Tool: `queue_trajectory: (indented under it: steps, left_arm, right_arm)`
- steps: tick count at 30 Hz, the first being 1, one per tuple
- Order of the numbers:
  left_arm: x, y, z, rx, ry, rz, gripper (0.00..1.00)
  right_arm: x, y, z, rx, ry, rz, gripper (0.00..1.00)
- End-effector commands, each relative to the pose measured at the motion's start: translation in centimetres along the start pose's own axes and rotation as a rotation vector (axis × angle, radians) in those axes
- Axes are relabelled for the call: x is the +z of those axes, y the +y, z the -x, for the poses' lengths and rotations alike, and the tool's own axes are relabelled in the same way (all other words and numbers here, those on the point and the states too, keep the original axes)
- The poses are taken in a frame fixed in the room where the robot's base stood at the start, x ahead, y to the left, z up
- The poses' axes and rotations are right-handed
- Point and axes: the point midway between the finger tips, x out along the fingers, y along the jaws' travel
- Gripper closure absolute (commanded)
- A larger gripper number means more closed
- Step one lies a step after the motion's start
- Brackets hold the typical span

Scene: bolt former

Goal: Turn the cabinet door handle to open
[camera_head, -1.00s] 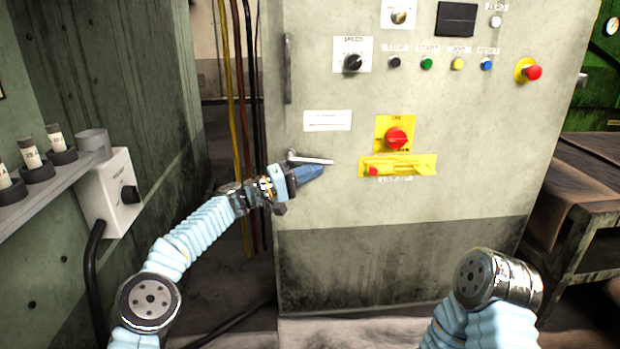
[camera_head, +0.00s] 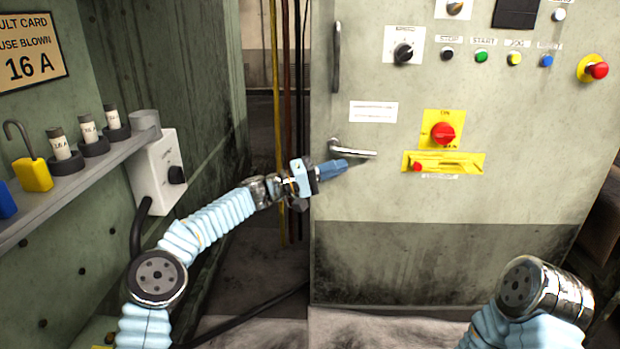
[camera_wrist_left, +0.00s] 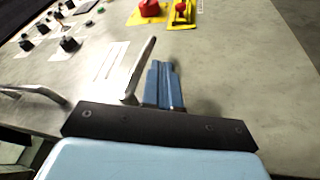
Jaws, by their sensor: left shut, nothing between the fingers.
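The cabinet door handle (camera_head: 352,149) is a silver lever on the grey cabinet (camera_head: 380,205), pointing right and nearly level. My left gripper (camera_head: 338,168) is shut and empty, with its blue fingers just below the lever near its pivot end. In the left wrist view the shut fingers (camera_wrist_left: 164,86) lie beside the lever (camera_wrist_left: 142,68); I cannot tell whether they touch it. The door looks closed. Part of my right arm shows at the lower right of the head view, but its gripper does not show.
A yellow plate with a red rotary switch (camera_head: 443,133) and a yellow latch plate (camera_head: 445,163) sit right of the lever. A vertical bar handle (camera_head: 337,57) is above. A shelf with fuses (camera_head: 62,145) and a white switch box (camera_head: 158,170) stand at left.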

Motion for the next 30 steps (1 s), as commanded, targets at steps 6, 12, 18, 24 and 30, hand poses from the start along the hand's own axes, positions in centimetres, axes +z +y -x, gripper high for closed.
queue_trajectory:
  steps: [6, 12, 18, 24, 30]
  left_arm:
    - [-0.1, 0.0, 5.2, -0.002, 0.002, 0.001, 1.0]
    - [0.0, 0.1, 8.1, 0.0, 0.001, 0.0, 1.0]
    - [0.1, 0.0, 9.0, 0.001, -0.001, 0.001, 1.0]
    - [0.1, 0.0, 9.0, 0.001, -0.001, 0.0, 1.0]
    - [0.1, 0.0, 9.0, 0.001, -0.001, 0.0, 1.0]
  right_arm:
    - [0.0, 0.0, -0.1, 0.0, 0.001, 0.0, 1.0]
    - [0.0, 0.0, 0.1, 0.0, 0.0, 0.0, 1.0]
    - [0.0, 0.0, 0.1, 0.0, 0.0, 0.0, 1.0]
    - [0.0, 0.0, 0.1, 0.0, 0.0, 0.0, 1.0]
    - [0.0, 0.0, 0.1, 0.0, 0.0, 0.0, 1.0]
